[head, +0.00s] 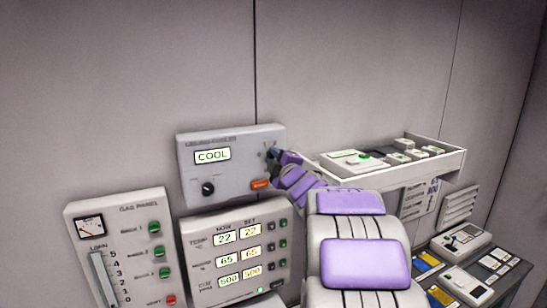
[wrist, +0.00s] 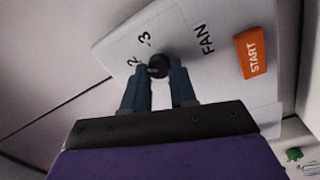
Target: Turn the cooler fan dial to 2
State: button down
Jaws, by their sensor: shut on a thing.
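The cooler panel (head: 230,145) is a grey box on the wall with a display reading COOL (head: 212,155). My gripper (head: 275,154) reaches its upper right corner and largely covers the fan dial there. In the wrist view, my gripper (wrist: 158,72) has its two blue-grey fingers on either side of the dark round fan dial (wrist: 158,65) and is shut on it. The numbers 2 and 3 (wrist: 139,50) and the word FAN (wrist: 203,39) are printed beside the dial. I cannot tell which number the dial points to.
An orange START button (wrist: 253,54) sits close to the dial; it also shows in the head view (head: 260,184). Another dark dial (head: 208,188) is at the panel's lower left. A temperature panel (head: 237,250) is below, a gas panel (head: 128,245) lower left, and a white tray shelf (head: 395,175) right.

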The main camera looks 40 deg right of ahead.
jog(key=shift+d+f, duration=0.1)
jog(key=shift+f, duration=0.3)
jog(key=c, duration=1.2)
grip_release()
jog(key=o, duration=0.3)
jog(key=shift+d+r, duration=0.1)
jog(key=shift+r, duration=0.05)
jog(key=b+v, duration=0.1)
jog(key=v, duration=1.6)
jog(key=shift+b, duration=0.4)
jog(key=shift+s, duration=0.1)
